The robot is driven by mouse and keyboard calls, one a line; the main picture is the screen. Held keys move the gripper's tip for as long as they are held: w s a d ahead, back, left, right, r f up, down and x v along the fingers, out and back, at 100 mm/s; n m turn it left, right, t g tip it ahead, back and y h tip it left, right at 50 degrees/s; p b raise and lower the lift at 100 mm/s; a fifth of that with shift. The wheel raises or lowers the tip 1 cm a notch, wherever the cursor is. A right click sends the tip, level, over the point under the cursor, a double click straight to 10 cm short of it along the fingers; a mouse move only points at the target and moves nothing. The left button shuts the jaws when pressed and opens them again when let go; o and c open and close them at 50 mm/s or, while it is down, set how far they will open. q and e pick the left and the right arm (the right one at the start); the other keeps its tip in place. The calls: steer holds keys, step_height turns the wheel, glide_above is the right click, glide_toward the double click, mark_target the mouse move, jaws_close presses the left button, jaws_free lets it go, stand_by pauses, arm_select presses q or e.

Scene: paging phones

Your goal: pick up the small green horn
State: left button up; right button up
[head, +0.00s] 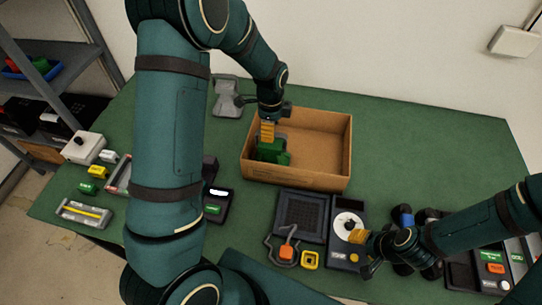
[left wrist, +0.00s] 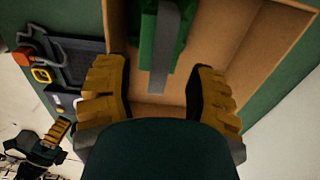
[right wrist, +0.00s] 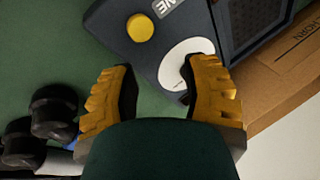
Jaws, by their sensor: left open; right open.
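The green horn (head: 272,152) is in the left part of an open cardboard box (head: 325,182). In the left wrist view, a green body (left wrist: 146,35) with a grey bar lies beyond and between my fingers. My left gripper (head: 267,133) is open, pointing down over the green horn inside the box; the fingers are apart and contact cannot be told. It also shows in the left wrist view (left wrist: 160,85). My right gripper (head: 357,237) is open and empty, over a dark console (head: 346,256) with a white dial and a yellow button, which shows in the right wrist view (right wrist: 140,28).
A dark speaker-grille panel (head: 302,215) stands in front of the box. A grey device (head: 228,98) is left of it. Dark rounded items (head: 403,218) lie near my right arm. Small labelled blocks and a tray (head: 84,214) are at the left. The green table's back right is clear.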

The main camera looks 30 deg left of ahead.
mark_target(271, 150)
arm_select(q)
steer(key=shift+f, duration=1.6)
steer(key=shift+f, duration=0.25)
steer(key=shift+c, duration=0.4)
